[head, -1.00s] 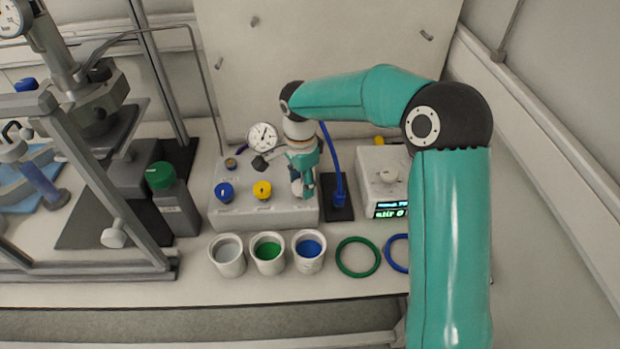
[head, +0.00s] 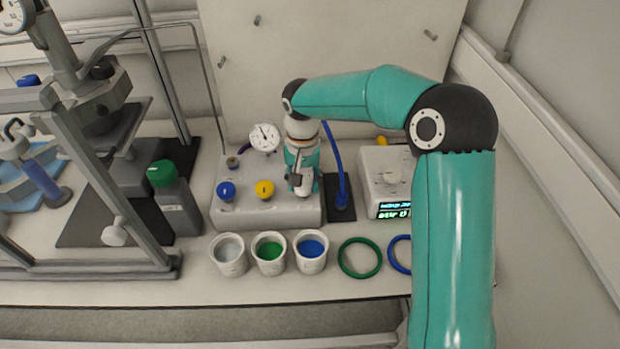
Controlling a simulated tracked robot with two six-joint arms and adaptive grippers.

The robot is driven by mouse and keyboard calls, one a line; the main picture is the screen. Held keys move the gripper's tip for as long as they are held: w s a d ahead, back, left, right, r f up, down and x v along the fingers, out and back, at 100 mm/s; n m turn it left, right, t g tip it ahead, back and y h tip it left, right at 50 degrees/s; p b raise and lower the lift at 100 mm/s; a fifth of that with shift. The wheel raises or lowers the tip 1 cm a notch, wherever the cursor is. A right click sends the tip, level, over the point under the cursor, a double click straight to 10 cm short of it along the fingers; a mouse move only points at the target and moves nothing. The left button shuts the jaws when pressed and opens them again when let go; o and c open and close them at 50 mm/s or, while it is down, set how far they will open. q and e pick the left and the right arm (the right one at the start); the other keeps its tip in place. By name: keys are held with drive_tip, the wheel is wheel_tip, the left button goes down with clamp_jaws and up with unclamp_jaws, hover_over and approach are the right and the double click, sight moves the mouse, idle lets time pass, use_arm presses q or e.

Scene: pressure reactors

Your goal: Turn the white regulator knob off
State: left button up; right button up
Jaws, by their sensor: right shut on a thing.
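The grey regulator box (head: 240,211) stands on the bench at the middle, with a blue knob (head: 226,191) and a yellow knob (head: 264,189) on its top. My right gripper (head: 303,190) points down onto the right part of this box, in line with these knobs. It is shut on the white regulator knob, which the gripper itself mostly hides. A round pressure gauge (head: 265,137) stands at the back of the box, beside my right gripper. My left gripper is not in view.
A blue hose (head: 338,170) rises close to the right of my gripper. A white hotplate device (head: 375,170) stands further right. A green-capped bottle (head: 178,205) stands left.

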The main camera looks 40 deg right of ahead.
drive_tip(key=n, duration=0.3)
drive_tip(key=shift+s+a+f+n, duration=0.1)
drive_tip(key=shift+s+n, duration=0.1)
drive_tip(key=shift+n, duration=0.2)
drive_tip(key=n, duration=0.3)
drive_tip(key=shift+n, duration=0.3)
drive_tip(key=n+p, duration=0.1)
drive_tip(key=n, duration=0.2)
drive_tip(key=shift+n, duration=0.3)
drive_tip(key=n, duration=0.3)
drive_tip(key=shift+n, duration=0.3)
drive_tip(key=n+p, duration=0.1)
drive_tip(key=n, duration=0.2)
drive_tip(key=shift+n, duration=0.3)
drive_tip(key=n+p, duration=0.1)
drive_tip(key=n, duration=0.2)
drive_tip(key=shift+n, duration=0.4)
drive_tip(key=n, duration=0.3)
drive_tip(key=shift+p, duration=0.3)
drive_tip(key=shift+n+p, duration=0.35)
drive_tip(key=shift+n, duration=1.45)
